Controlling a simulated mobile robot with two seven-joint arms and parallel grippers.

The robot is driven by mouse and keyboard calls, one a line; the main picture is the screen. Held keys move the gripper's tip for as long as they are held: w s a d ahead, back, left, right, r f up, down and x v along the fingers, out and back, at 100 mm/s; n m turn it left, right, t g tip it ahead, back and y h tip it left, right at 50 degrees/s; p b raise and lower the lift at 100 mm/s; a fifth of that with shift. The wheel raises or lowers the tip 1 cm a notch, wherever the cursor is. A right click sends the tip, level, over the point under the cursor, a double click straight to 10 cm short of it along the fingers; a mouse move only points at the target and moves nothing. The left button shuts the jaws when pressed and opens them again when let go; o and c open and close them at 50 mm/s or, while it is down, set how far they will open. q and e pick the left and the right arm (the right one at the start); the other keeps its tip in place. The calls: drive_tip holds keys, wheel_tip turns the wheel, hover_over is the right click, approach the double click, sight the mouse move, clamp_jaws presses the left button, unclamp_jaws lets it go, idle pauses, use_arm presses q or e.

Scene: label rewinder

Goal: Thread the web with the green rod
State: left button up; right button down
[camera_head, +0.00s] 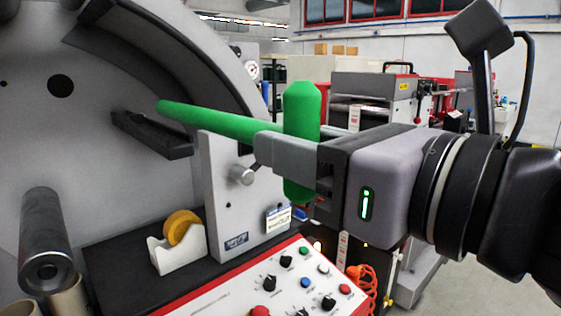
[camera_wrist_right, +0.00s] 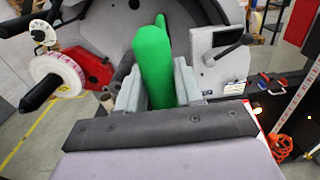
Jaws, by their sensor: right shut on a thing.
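The green rod (camera_head: 215,121) is T-shaped, with a thick upright handle (camera_head: 301,105) and a thinner long bar. My right gripper (camera_head: 284,150) is shut on the handle. The bar points left, its tip in front of the machine's big grey plate (camera_head: 95,130), near a dark block (camera_head: 152,134) and above a grey upright bracket (camera_head: 232,200). In the right wrist view the green rod (camera_wrist_right: 153,65) stands between both fingers of the right gripper (camera_wrist_right: 158,88). I cannot make out the web. My left gripper is not in view.
A dark roller (camera_head: 45,230) sticks out at lower left. A label roll (camera_wrist_right: 55,78) is on the left in the wrist view. Open floor shows at lower right.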

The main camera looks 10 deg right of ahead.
drive_tip(key=b+v, duration=0.8)
drive_tip(key=v, duration=0.5)
idle(0.4)
